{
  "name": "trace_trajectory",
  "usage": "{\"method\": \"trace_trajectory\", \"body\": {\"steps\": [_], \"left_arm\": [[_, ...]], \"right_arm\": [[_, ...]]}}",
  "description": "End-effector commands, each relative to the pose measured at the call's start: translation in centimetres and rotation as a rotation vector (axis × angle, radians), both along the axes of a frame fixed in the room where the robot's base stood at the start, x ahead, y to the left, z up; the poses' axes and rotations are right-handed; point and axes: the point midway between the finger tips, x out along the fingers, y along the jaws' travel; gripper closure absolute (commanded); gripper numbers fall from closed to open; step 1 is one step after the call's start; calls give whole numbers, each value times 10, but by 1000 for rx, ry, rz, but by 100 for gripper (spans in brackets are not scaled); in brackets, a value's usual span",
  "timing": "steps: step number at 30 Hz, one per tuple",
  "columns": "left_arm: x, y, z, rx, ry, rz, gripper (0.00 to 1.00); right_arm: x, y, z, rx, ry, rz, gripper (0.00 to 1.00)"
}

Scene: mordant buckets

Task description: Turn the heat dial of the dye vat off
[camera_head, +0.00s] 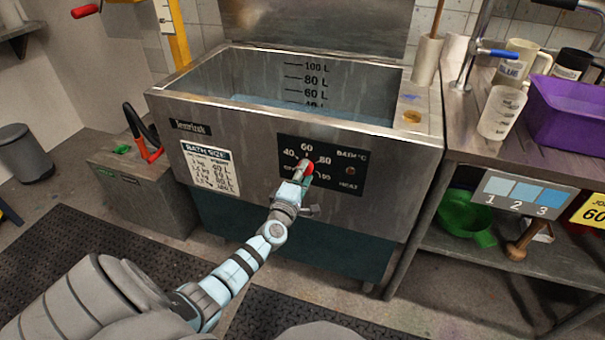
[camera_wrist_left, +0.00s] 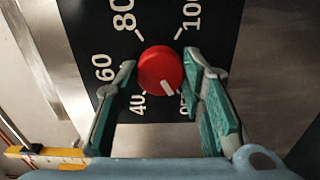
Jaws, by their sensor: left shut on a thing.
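The dye vat (camera_head: 365,150) is a steel tub with a black heat panel (camera_head: 345,182) on its front. The red heat dial (camera_head: 309,168) is on this panel, partly covered by my left gripper (camera_head: 301,176) in the head view. In the left wrist view, the dial (camera_wrist_left: 160,66) sits between the green-padded fingers of my left gripper (camera_wrist_left: 160,62), which is shut on it. The dial's white mark points between 40 and OFF, nearer OFF. The OFF label is partly hidden by a finger. My right gripper is not in view.
A steel bench (camera_head: 459,112) stands right of the vat, with jugs and a purple bin (camera_head: 570,118). A grey box (camera_head: 147,195) with a red handle stands left of the vat. Dark mats (camera_head: 272,315) lie on the floor in front.

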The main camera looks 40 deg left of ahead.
Motion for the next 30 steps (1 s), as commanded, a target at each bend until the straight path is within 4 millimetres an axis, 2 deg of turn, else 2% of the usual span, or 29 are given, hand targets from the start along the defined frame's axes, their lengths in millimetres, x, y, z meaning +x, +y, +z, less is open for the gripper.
{"method": "trace_trajectory", "body": {"steps": [18, 19, 22, 30], "left_arm": [[-1, 0, -2, -48, -14, 0, 91], [-1, 0, -2, -48, -14, 0, 60], [0, 0, -1, -47, -13, 0, 44], [0, 0, -1, -47, -15, 0, 43]], "right_arm": [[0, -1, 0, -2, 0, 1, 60], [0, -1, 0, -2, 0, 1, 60], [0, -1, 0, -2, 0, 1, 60], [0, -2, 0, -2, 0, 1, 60]]}}
